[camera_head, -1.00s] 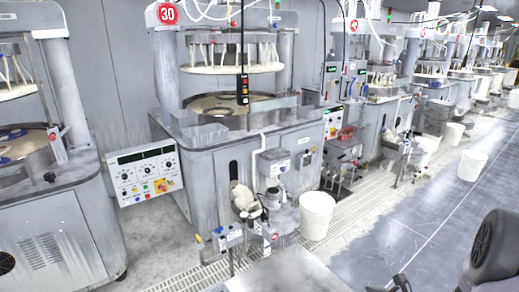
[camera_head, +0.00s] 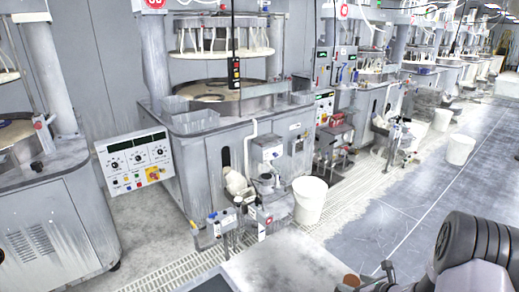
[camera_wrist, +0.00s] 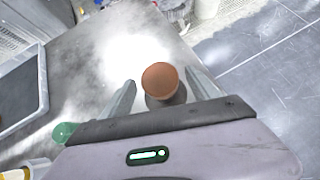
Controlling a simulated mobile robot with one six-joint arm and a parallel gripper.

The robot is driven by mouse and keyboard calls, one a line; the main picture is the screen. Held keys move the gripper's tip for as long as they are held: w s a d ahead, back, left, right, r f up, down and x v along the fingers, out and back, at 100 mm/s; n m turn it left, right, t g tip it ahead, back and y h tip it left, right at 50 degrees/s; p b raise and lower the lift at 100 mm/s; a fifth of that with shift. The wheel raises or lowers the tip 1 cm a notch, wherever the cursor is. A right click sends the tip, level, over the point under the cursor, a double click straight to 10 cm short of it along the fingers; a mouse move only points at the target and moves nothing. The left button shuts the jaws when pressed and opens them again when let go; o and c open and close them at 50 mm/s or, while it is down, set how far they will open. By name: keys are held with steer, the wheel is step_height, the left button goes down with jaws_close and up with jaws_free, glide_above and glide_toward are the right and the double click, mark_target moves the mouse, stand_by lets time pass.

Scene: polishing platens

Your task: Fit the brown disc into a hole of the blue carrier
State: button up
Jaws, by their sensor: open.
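The brown disc (camera_wrist: 160,79) shows in the wrist view as a round face on top of a dark round support. It also shows at the bottom edge of the head view (camera_head: 351,280), on or just above the grey table. My gripper (camera_wrist: 160,75) is open in the wrist view, with one finger on each side of the disc and apart from it. In the head view my gripper (camera_head: 382,272) is partly cut off at the bottom. I cannot make out the blue carrier clearly in either current view.
The grey table (camera_head: 265,262) fills the bottom of the head view. A dark tray (camera_wrist: 22,88) lies at left in the wrist view, with a green round thing (camera_wrist: 64,132) below it. Polishing machines and a white bucket (camera_head: 309,200) stand beyond the table.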

mark_target(355, 285)
steer(key=shift+r, duration=0.1)
steer(key=c, duration=1.4)
steer(key=shift+r+p, duration=2.15)
steer(key=shift+r, duration=1.35)
